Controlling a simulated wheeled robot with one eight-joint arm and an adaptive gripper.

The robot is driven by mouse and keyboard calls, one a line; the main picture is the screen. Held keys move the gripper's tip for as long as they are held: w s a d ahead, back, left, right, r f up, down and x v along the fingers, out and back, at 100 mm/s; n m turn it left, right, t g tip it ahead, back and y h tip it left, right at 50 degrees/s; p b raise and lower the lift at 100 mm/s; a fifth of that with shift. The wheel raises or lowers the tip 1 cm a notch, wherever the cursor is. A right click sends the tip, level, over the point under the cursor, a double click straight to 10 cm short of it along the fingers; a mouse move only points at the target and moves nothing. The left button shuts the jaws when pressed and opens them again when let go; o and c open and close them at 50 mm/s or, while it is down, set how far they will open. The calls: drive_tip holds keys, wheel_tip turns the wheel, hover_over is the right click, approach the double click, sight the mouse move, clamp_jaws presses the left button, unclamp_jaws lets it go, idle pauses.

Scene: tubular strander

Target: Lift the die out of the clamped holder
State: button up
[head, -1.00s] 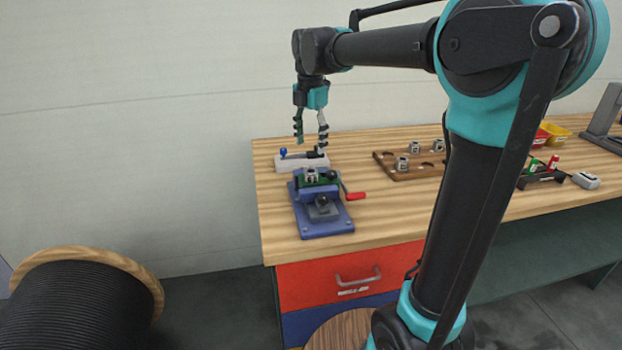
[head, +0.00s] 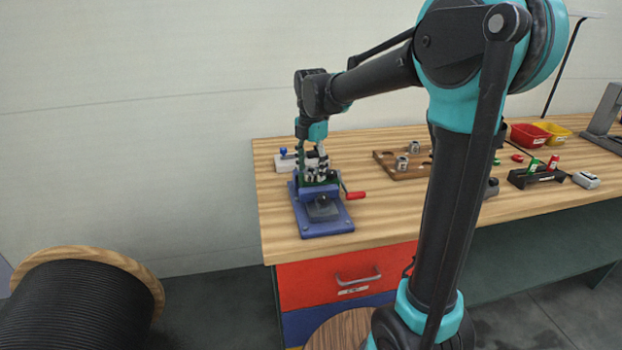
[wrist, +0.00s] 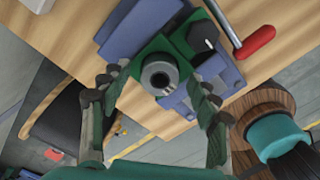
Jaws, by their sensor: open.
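The die (wrist: 160,76) is a round grey metal piece with a dark centre hole. It sits in the green top of the clamped holder (wrist: 152,50). In the head view the blue base of the holder (head: 325,221) stands near the left end of the workbench. My gripper (head: 315,176) is lowered over the holder and hides most of the die there. In the wrist view my gripper (wrist: 155,92) is open, with one finger on each side of the die. Whether the fingertips touch it cannot be told.
The holder's red-handled crank (head: 355,195) sticks out to the right. A pale fixture with a blue knob (head: 284,153) stands just behind. A wooden rack (head: 388,163) with metal dies is further right. Red (head: 530,134) and yellow (head: 552,132) bins stand at the back right.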

drive_tip(key=shift+c, duration=0.3)
clamp_jaws()
drive_tip(key=shift+r, duration=0.15)
